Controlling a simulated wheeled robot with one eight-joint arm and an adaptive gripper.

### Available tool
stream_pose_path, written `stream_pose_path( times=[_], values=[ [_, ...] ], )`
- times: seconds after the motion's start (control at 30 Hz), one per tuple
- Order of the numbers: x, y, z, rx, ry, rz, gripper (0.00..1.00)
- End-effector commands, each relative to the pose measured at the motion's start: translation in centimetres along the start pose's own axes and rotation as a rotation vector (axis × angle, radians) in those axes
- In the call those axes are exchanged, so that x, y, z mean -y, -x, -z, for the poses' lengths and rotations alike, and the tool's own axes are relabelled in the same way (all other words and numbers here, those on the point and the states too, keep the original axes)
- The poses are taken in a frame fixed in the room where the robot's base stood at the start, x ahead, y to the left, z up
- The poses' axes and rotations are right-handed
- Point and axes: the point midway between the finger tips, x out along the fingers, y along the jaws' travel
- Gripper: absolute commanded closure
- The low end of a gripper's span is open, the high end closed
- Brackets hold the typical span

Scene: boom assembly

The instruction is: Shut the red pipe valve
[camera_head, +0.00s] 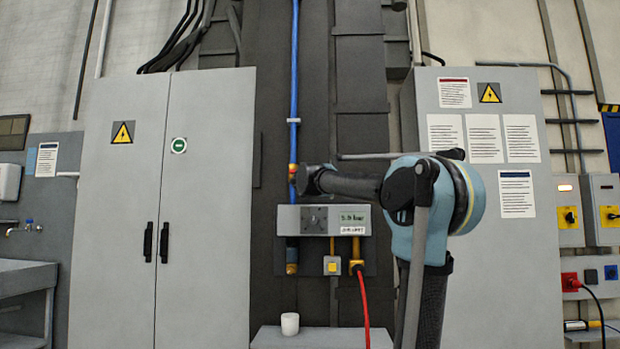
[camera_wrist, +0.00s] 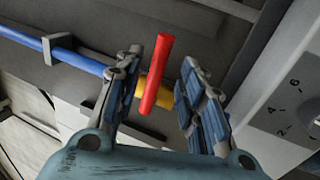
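The red valve handle (camera_wrist: 156,72) is a short red bar in the wrist view, lying crosswise to the blue pipe (camera_wrist: 80,62) in the picture. A yellow valve body (camera_wrist: 163,93) shows behind it. My gripper (camera_wrist: 161,62) is open, with one finger on each side of the handle. I see gaps between the handle and both fingers. In the head view, my gripper (camera_head: 305,181) is at the valve on the vertical blue pipe (camera_head: 294,70). Only a small red and yellow part of the valve (camera_head: 292,173) shows there; my gripper hides much of it.
A grey gauge box (camera_head: 318,219) with a dial and display sits just below the valve; its dial side (camera_wrist: 285,110) is close to the right finger in the wrist view. A white cup (camera_head: 290,323) stands on a ledge below. Grey cabinets (camera_head: 205,200) stand on both sides.

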Motion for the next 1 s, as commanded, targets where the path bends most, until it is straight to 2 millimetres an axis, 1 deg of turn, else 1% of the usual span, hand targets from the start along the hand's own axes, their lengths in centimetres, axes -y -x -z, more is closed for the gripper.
stream_pose_path(
  times=[0.03,0.2,0.4,0.6,1.0],
  values=[
    [0.0,0.9,0.1,-0.002,0.000,0.000,0.64],
    [0.1,3.5,0.1,-0.002,0.000,0.000,0.64],
    [0.1,5.6,0.1,-0.003,0.000,0.001,0.64],
    [0.1,6.4,0.1,-0.001,0.001,0.001,0.64],
    [0.1,6.4,0.1,-0.001,0.001,0.001,0.64]
  ],
)
